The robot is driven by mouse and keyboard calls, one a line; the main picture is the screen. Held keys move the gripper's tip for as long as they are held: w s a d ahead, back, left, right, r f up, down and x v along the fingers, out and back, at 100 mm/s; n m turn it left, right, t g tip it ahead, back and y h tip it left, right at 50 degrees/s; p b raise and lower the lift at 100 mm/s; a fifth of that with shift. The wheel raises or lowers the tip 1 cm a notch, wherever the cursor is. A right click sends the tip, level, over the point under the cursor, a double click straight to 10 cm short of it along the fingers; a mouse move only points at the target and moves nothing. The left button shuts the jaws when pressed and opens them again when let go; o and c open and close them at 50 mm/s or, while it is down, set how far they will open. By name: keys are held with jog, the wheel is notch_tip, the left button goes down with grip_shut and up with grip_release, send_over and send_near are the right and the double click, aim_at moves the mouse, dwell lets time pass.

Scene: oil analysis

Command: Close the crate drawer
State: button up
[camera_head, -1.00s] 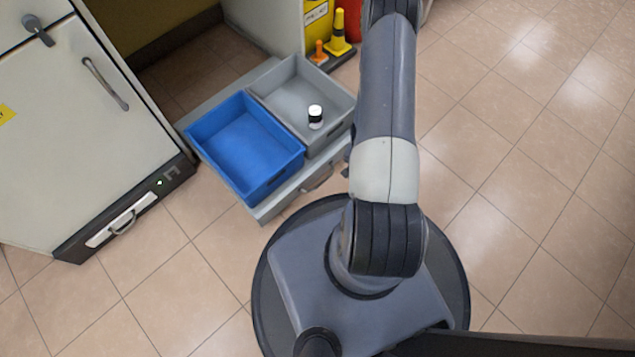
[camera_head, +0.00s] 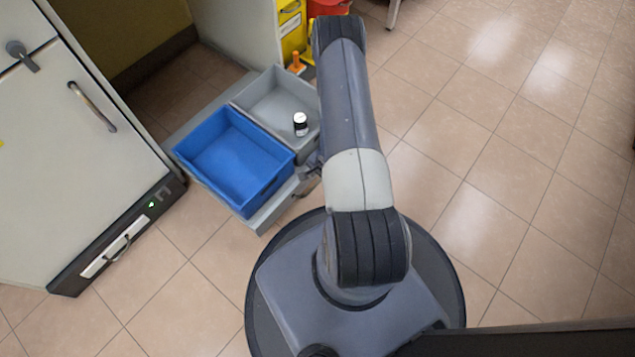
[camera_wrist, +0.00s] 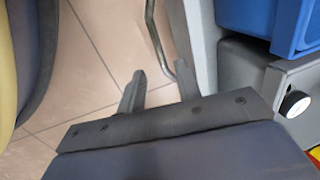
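The crate drawer (camera_head: 262,222) is a low grey tray pulled out from under the counter. It carries a blue crate (camera_head: 232,158) and a grey crate (camera_head: 268,92), with a small white-capped bottle (camera_head: 300,124) in the grey one. In the wrist view, the drawer's grey front (camera_wrist: 205,40) and its curved metal handle (camera_wrist: 153,30) show beside the blue crate (camera_wrist: 292,22). My gripper (camera_wrist: 159,70) is open and empty; its fingers appear on either side of the handle's near end. Contact cannot be told. My arm hides most of the gripper in the head view.
A white cabinet (camera_head: 60,130) with handles stands at the left. A yellow item (camera_head: 291,32) and a small orange cone (camera_head: 296,64) are behind the grey crate. A red container (camera_head: 328,7) is further back. The tiled floor at the right is clear.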

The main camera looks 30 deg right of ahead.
aim_at(317, 184)
jog(key=f, duration=0.3)
jog(key=w+f+b, duration=0.1)
jog(key=shift+a+f, duration=0.15)
jog(key=shift+f, duration=0.25)
grip_shut()
